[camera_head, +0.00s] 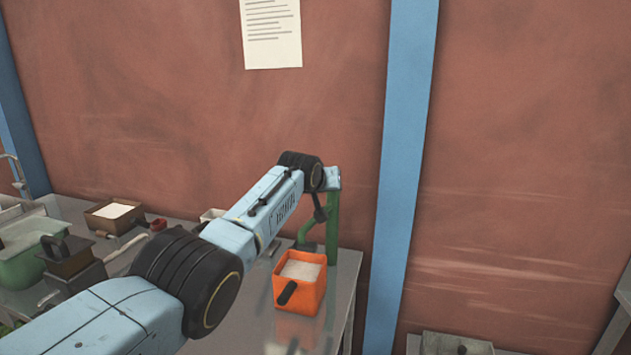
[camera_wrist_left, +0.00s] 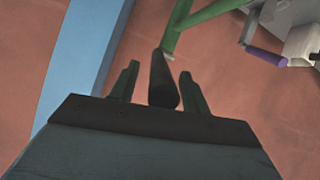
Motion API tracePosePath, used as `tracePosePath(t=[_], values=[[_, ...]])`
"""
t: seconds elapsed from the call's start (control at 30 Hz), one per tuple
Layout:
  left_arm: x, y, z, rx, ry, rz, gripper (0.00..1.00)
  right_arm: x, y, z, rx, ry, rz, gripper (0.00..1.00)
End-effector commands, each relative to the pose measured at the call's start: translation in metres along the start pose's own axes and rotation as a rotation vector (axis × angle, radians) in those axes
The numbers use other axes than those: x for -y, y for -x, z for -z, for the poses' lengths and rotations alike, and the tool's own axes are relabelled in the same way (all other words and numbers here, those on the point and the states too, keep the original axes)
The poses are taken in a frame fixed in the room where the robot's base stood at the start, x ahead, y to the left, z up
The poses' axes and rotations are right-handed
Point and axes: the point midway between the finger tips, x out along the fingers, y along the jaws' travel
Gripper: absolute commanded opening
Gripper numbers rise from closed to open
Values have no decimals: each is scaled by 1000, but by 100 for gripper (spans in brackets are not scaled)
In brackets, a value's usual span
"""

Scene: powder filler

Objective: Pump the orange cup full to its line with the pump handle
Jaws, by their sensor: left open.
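The orange cup (camera_head: 316,293) stands on the metal table in the head view, near its right end. It holds a pale powder, and a dark handle sticks out of its front. The green pump (camera_head: 333,228) stands just behind the cup. My left arm reaches over to the pump's top in the head view, and its gripper is mostly hidden there. In the left wrist view, my left gripper (camera_wrist_left: 158,90) is open. The dark pump handle (camera_wrist_left: 160,80) lies between its two fingers, with a gap on each side. My right gripper is out of view.
A brown box of white powder (camera_head: 100,222), a green vessel (camera_head: 20,262) and a dark lidded container (camera_head: 73,265) stand on the table at left. A blue post (camera_head: 405,150) rises behind its right end. A purple handle (camera_wrist_left: 265,56) shows at upper right in the left wrist view.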

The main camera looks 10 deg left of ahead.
Motion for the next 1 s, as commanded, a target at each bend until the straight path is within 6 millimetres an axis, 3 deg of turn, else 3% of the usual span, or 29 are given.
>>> tracePosePath(t=[0.57, 1.0], values=[[1, 37, -1, -3, 0, 0, 47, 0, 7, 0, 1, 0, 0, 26], [0, 91, 0, -5, -1, 0, 47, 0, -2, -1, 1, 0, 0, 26]])
